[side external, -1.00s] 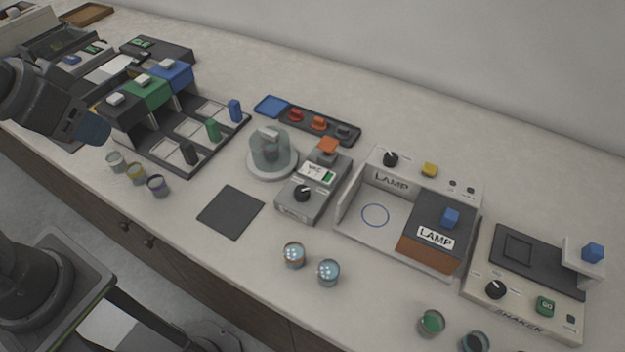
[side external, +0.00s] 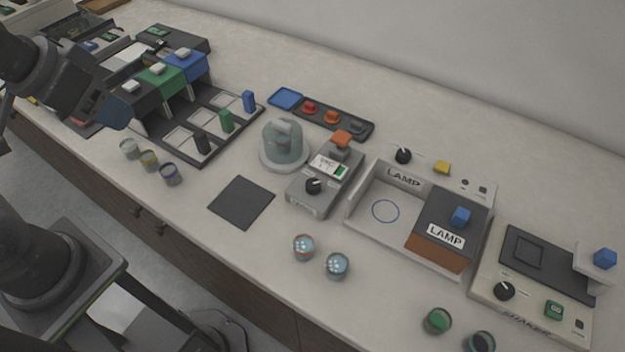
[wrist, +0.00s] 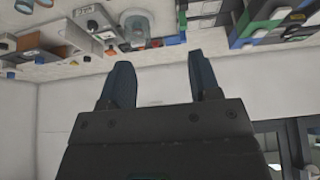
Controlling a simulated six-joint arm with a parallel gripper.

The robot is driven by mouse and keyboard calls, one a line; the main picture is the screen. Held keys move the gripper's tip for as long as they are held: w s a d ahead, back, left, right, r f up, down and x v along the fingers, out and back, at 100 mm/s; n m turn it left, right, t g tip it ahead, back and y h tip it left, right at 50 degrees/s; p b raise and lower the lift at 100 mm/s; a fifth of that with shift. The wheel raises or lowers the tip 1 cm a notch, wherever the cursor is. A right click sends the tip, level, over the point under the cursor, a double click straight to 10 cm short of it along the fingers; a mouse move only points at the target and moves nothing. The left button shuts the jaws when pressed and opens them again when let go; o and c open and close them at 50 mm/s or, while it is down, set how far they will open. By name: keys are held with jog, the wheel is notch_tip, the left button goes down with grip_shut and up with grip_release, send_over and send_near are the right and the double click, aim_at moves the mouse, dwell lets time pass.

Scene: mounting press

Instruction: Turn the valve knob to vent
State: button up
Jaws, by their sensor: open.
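The valve knob appears to be the black round knob (side external: 313,186) with a pale pointer mark, on the front of a grey vacuum box (side external: 326,178). Its markings are too small to read. A clear dome on a round base (side external: 283,153) stands just left of the box. The box also shows upside down in the wrist view (wrist: 95,20), near the top. My gripper (side external: 115,113) is at the far left of the side view, above the bench and well away from the knob. In the wrist view its two fingers (wrist: 160,78) are apart with nothing between them.
A lamp unit (side external: 361,221) stands right of the box, and a shaker (side external: 485,289) beyond it. A dark mat (side external: 241,202) lies left of the box. Small jars (side external: 303,248) stand in front. A rack with black, green and blue blocks (side external: 203,161) is near my gripper.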

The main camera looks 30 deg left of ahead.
jog(key=w+d+r+g, duration=0.1)
jog(key=w+d+r, duration=0.1)
jog(key=w+d, duration=0.3)
jog(key=m+g, duration=0.3)
jog(key=g, duration=0.1)
send_over(313, 183)
notch_tip(313, 183, down, 10)
notch_tip(313, 183, down, 14)
jog(key=shift+r, duration=0.1)
jog(key=c, duration=0.9)
jog(key=shift+n, duration=0.3)
